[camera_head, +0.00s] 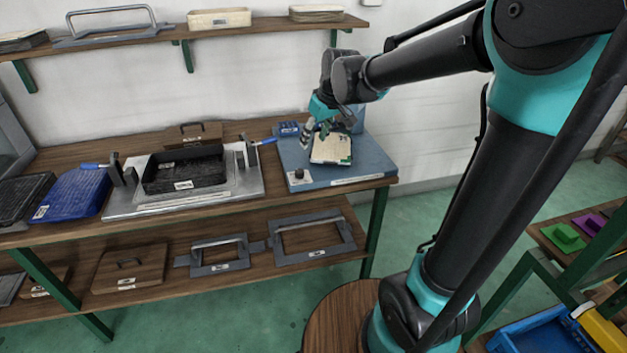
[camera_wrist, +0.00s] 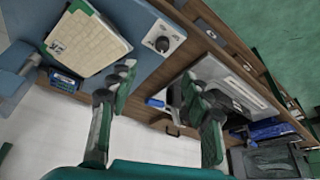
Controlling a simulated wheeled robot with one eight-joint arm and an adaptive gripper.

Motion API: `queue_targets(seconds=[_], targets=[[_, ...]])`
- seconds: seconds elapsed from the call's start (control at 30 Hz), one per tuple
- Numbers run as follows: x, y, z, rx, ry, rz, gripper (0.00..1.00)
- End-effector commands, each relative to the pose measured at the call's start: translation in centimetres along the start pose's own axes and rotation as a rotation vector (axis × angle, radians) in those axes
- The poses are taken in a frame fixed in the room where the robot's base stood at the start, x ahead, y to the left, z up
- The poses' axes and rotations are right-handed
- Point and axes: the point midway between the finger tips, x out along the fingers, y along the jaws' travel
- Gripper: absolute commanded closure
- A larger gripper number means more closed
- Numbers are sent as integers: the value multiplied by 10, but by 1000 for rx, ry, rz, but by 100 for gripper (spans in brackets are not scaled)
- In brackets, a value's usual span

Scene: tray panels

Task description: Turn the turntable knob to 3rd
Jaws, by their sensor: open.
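The black turntable knob (camera_head: 299,174) sits on a pale dial plate at the near left of a blue base (camera_head: 371,164). In the wrist view the knob (camera_wrist: 162,44) shows from above; marks on its dial are too small to read. A cream panel (camera_head: 325,150) with dark marks lies on the base; it also shows in the wrist view (camera_wrist: 90,42). My gripper (camera_head: 318,130) is above the back left of the base, apart from the knob. In the wrist view my gripper (camera_wrist: 160,84) has its fingers spread wide, with nothing between them.
A clamp fixture (camera_head: 220,193) with blue-handled clamps holds a black tray (camera_head: 184,174) left of the base. A small blue block (camera_head: 288,129) stands at the base's back left. A blue tray (camera_head: 76,193) lies farther left. A shelf (camera_head: 270,24) runs above the bench.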

Motion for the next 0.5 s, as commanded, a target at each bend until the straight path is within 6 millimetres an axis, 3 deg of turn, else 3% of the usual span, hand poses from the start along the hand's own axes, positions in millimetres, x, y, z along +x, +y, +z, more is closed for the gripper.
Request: queue_targets(seconds=[0.1,0.23,0.5], targets=[[0,-6,-16,-33,2,-12,51],[8,-7,-18,-38,2,-14,51],[53,-8,-18,-37,2,-14,51]])
